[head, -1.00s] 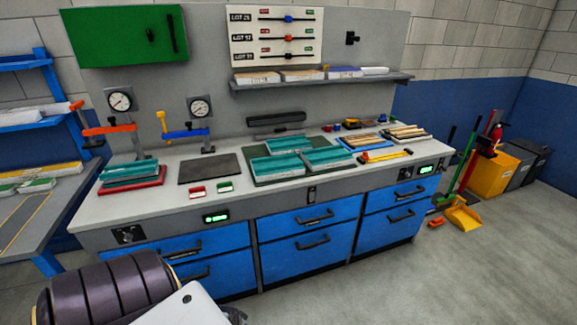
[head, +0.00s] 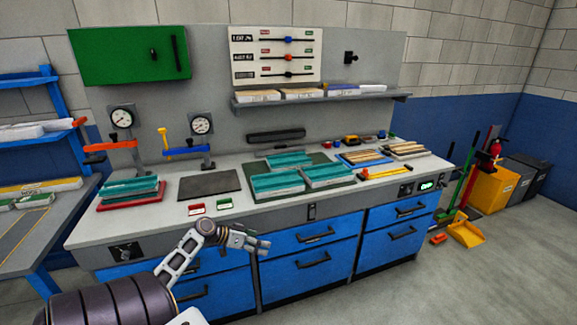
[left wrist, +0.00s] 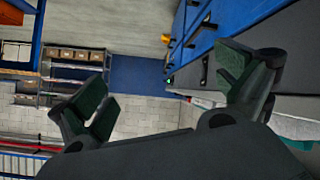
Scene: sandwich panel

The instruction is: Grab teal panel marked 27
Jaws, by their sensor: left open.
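Three teal panels lie on a dark green mat (head: 230,190) mid-bench: one at the back (head: 287,160), one at front left (head: 277,183) and one at front right (head: 328,174). More teal panels (head: 133,187) are stacked on a red tray (head: 104,205) at the bench's left. No number 27 is readable on any panel. My left gripper (head: 257,243) is in front of the bench, over the blue drawers, apart from the panels. In the left wrist view it (left wrist: 172,98) is open with nothing between its fingers. My right gripper is not in view.
A dark flat pad (head: 209,185) and small red (head: 197,208) and green (head: 225,203) tags lie left of the mat. A yellow-orange tool (head: 385,173) lies right of it. Two gauges (head: 121,117) (head: 201,124) stand behind. Blue drawers (head: 312,236) front the bench.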

